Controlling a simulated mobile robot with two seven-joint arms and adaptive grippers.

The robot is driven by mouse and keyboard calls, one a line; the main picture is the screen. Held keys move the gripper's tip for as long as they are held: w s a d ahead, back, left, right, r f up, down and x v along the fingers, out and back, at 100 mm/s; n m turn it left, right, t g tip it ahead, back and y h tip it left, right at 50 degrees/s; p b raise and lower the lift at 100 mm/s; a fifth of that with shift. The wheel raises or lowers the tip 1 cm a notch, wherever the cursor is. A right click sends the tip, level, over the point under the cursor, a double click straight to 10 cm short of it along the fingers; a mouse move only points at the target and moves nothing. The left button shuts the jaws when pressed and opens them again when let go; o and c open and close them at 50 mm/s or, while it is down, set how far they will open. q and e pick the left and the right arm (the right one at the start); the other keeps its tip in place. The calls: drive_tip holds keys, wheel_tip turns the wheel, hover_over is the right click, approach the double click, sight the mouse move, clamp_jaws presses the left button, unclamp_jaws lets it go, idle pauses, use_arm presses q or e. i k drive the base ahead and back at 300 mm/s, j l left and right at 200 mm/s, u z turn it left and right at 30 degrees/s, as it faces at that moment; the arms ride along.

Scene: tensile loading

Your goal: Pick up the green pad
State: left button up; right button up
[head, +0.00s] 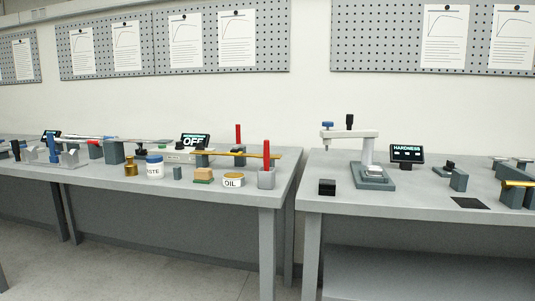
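A thin green pad (203,181) lies on the left grey table near its front edge. A tan block (204,173) sits on top of it, so only the pad's edges show. The pad stands between a small grey block (178,173) on its left and a white tub marked OIL (233,181) on its right. Neither of my grippers is in view.
The left table (245,200) also holds a white jar with a blue lid (155,167), a brass weight (131,168) and a grey cup (266,179). A gap separates it from the right table (410,205), which carries a hardness tester (372,176).

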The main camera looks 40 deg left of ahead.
sight(202, 176)
drive_tip(key=u, duration=1.35)
